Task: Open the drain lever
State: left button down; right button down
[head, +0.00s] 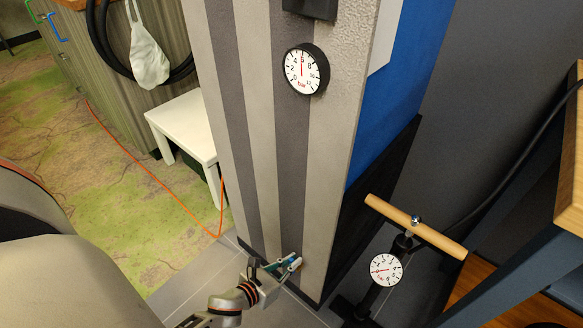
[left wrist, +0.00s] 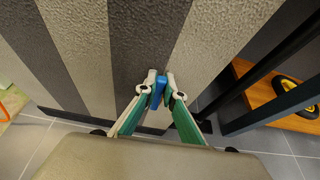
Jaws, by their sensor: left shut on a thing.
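A small blue lever (left wrist: 158,90) sticks out low on the striped column in the left wrist view. My left gripper (left wrist: 160,82), with green and white fingers, is shut on it, one fingertip on each side. In the head view my left gripper (head: 293,262) is low at the column's foot, and its fingers mostly hide the lever there. The lever's pivot and any pipe behind it are hidden. My right gripper is in neither view.
The striped column (head: 262,130) bears a round gauge (head: 302,69). A floor pump with a wooden handle (head: 415,227) and a dial (head: 386,270) stands to the right. A white stool (head: 185,120) and an orange cable (head: 150,170) are at left.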

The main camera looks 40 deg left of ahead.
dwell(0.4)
pick_arm(q)
jog(key=c, duration=2.1)
grip_release()
jog(key=shift+c, duration=0.2)
jog(key=v, duration=1.2)
jog(key=shift+r, duration=0.1)
